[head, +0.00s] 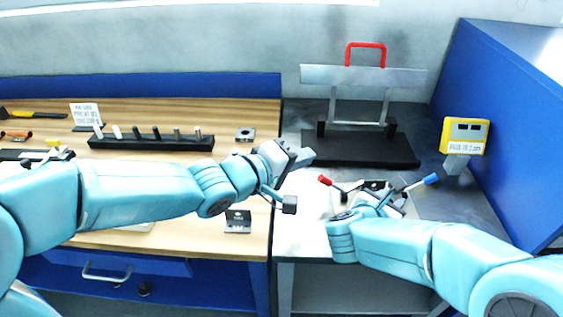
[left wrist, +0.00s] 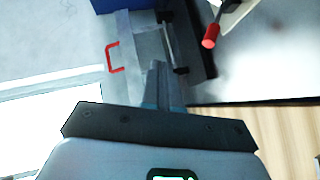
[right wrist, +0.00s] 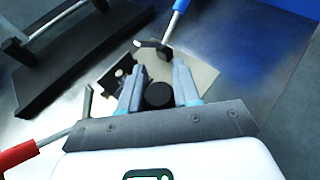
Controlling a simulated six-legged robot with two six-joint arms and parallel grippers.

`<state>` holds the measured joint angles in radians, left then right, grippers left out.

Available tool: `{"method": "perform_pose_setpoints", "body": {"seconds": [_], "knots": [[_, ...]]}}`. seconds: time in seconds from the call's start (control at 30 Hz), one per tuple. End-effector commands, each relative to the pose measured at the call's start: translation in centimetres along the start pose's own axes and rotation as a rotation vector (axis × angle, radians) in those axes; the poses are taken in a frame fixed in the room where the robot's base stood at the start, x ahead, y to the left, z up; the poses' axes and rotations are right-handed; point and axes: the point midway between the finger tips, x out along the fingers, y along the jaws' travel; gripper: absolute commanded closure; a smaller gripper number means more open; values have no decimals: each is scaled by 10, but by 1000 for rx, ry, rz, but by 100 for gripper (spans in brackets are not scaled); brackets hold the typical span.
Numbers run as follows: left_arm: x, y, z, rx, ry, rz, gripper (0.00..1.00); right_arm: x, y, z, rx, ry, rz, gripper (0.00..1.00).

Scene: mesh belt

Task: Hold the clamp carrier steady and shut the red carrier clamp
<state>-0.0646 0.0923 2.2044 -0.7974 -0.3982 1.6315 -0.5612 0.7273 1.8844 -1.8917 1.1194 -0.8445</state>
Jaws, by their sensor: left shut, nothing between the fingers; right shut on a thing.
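The clamp carrier (right wrist: 205,75) is a pale plate with dark clamp parts on the grey bench. The red carrier clamp's handle (head: 325,180) sticks out to the left on a metal rod; it also shows in the left wrist view (left wrist: 210,37) and the right wrist view (right wrist: 18,155). A blue-handled clamp (head: 430,179) points right. My right gripper (right wrist: 158,88) is shut on a round black knob (right wrist: 158,96) on the carrier. My left gripper (left wrist: 157,80) is shut and empty, above and left of the red handle, apart from it. My right arm hides much of the carrier.
A black-based metal frame with a red handle (head: 366,45) stands behind the carrier. A yellow device (head: 465,136) stands at right before a blue panel (head: 510,130). The wooden bench at left holds a black peg rack (head: 150,143) and tools.

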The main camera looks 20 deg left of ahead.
Motion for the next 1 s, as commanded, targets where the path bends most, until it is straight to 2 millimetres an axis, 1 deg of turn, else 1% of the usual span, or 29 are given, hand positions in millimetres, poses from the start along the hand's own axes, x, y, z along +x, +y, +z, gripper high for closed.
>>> {"method": "perform_pose_setpoints", "body": {"seconds": [0.03,0.1,0.2,0.3,0.47,0.57,0.6,0.67,0.73,0.87,0.9,0.97,1.0], "knots": [[-14,4,-1,2,5,3,100,0,0,-1,-1,1,0,100],[-30,7,-1,2,5,4,100,0,0,-1,-1,1,0,100],[-48,10,0,2,4,1,100,0,0,-1,-1,1,0,100],[-59,12,0,1,2,2,100,0,0,0,0,1,0,100],[-68,13,1,0,1,0,100,0,0,0,0,1,0,100],[-69,13,1,9,0,-1,71,0,0,0,0,0,-1,100],[-68,14,1,27,-1,1,58,0,0,0,0,1,-1,100],[-68,16,2,81,-5,14,56,0,0,0,0,1,-1,100],[-69,25,6,177,-15,59,56,0,0,0,0,0,-1,100],[-72,49,17,400,-15,212,56,0,0,0,0,1,-1,100],[-70,53,23,463,-11,260,56,0,0,0,0,1,0,100],[-67,55,28,549,9,326,56,0,0,0,0,0,0,100],[-64,53,32,597,28,361,56,0,0,0,0,0,0,100]]}}
